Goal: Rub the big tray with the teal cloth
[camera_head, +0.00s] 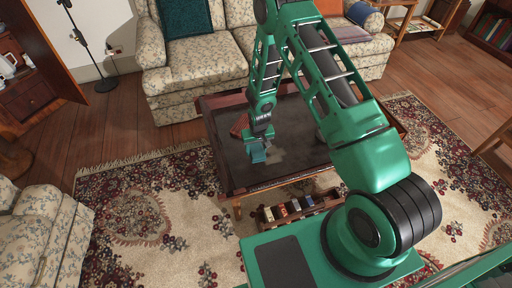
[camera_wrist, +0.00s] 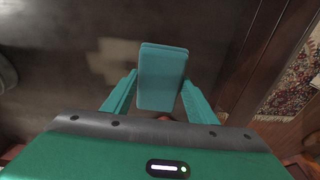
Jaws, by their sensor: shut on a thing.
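The big tray (camera_head: 235,170) appears as the wide dark top with a raised brown rim on the low table. In the wrist view its dark surface (camera_wrist: 50,85) fills most of the background, with a paler patch (camera_wrist: 115,60) beside the cloth. My gripper (camera_head: 259,148) is over the tray's near-middle part. It is shut on the teal cloth (camera_wrist: 162,75), which shows as a folded, block-like pad between the two fingers. I cannot tell whether the cloth touches the tray.
A reddish-brown item (camera_head: 240,124) lies on the tray behind my gripper. A greyish object (camera_head: 319,134) is partly hidden by my arm. Under the tray, a wooden box (camera_head: 270,226) holds several small items. A floral sofa (camera_head: 195,75) stands behind; patterned rug (camera_head: 150,215) surrounds the table.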

